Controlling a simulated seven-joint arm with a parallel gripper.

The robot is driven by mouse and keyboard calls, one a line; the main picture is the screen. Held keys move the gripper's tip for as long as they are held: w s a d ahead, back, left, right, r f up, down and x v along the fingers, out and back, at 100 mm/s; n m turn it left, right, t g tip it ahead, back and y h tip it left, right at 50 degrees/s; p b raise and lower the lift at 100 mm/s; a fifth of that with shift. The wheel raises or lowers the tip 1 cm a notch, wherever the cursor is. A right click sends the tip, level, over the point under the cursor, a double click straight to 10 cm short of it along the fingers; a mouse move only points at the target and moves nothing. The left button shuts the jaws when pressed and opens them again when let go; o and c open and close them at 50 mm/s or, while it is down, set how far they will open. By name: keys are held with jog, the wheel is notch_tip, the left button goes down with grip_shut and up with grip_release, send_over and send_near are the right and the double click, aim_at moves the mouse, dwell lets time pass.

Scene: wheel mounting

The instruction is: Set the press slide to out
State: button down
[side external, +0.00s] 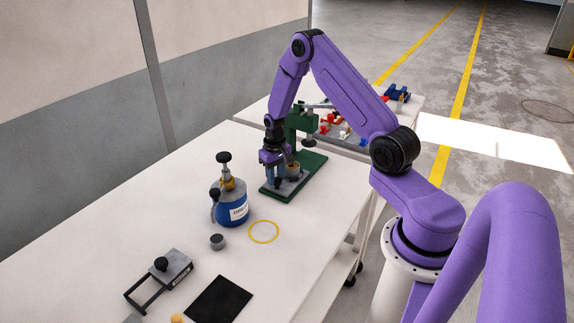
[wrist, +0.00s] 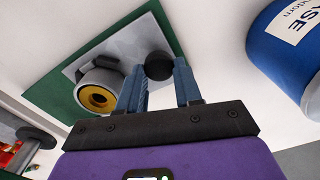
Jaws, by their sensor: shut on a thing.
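The green press (side external: 302,122) stands on the white table, with its ram over its flat green base (side external: 309,172). The press slide is a grey plate (wrist: 130,42) on that base, also seen in the wrist view (wrist: 168,14). It carries a grey round holder with a brass-coloured centre (wrist: 97,95) and a round black knob (wrist: 158,65). My gripper (side external: 277,182) reaches down at the near left side of the press. Its blue fingers (wrist: 159,70) are shut on the black knob.
A blue grease canister (side external: 235,211) stands close left of my gripper. A yellow ring (side external: 263,232), a small grey cylinder (side external: 217,241), a grey fixture with a black knob (side external: 163,271) and a black mat (side external: 220,300) lie nearer. Red and blue parts sit behind the press.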

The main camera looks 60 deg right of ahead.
jog(key=shift+a, duration=0.95)
jog(key=c, duration=0.8)
grip_release()
jog(key=shift+o, duration=0.2)
jog(key=shift+d, duration=0.1)
jog(key=shift+r, duration=0.2)
notch_tip(320, 180, up, 17)
